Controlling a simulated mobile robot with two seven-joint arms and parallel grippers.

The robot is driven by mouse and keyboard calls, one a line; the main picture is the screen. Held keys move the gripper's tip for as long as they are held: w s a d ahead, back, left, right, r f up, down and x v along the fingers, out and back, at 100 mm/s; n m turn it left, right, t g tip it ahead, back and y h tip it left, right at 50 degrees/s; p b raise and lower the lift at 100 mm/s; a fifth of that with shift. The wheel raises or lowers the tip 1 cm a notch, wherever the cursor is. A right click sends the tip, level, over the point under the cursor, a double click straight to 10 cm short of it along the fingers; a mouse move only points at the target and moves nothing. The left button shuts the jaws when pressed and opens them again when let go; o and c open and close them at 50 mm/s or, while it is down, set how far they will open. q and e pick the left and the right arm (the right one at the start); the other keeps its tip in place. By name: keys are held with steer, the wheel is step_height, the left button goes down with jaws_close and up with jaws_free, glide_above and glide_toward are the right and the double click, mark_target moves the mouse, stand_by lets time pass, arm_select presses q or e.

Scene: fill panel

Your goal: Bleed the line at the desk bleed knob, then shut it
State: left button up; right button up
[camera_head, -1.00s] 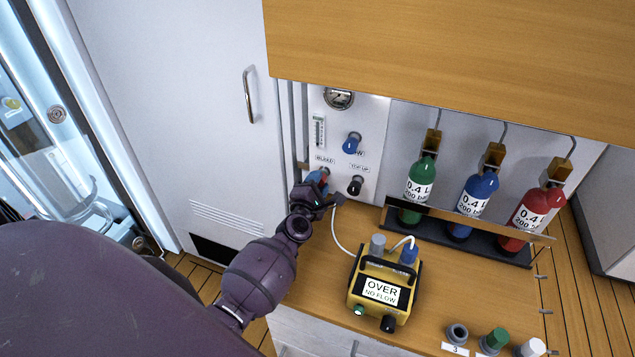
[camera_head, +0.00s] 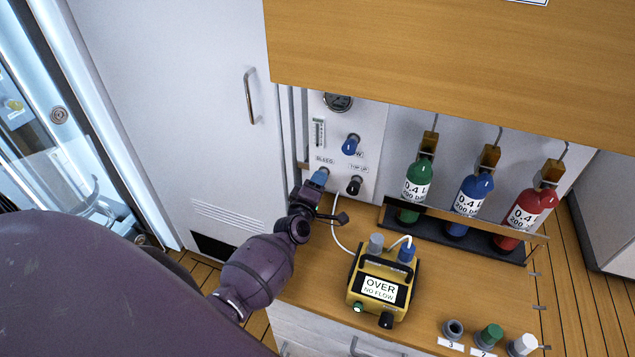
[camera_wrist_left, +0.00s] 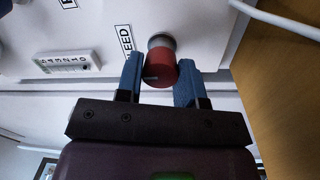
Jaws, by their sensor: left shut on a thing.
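The bleed knob (camera_wrist_left: 160,68) is a red round knob with a pale mark, under the BLEED label on the white panel (camera_head: 372,120). My left gripper (camera_wrist_left: 158,76) has its blue fingers on either side of the knob and is shut on it. In the head view my left gripper (camera_head: 319,179) is at the panel's lower left, and its finger hides the knob. The yellow meter (camera_head: 353,300) on the desk reads "OVER NO FLOW". My right gripper is not in view.
A blue knob (camera_head: 351,144) and a black top-up knob (camera_head: 354,185) sit close by on the panel. A white hose (camera_head: 337,236) runs to the meter. Green, blue and red bottles (camera_head: 467,195) stand in a rack at right. A wooden cabinet (camera_head: 450,60) overhangs the desk.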

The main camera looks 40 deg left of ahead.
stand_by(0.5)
arm_select(q)
steer(key=o, duration=0.9)
steer(key=shift+s, duration=0.1)
steer(key=v, duration=1)
steer(key=shift+s+d, duration=0.1)
steer(key=shift+s, duration=0.25)
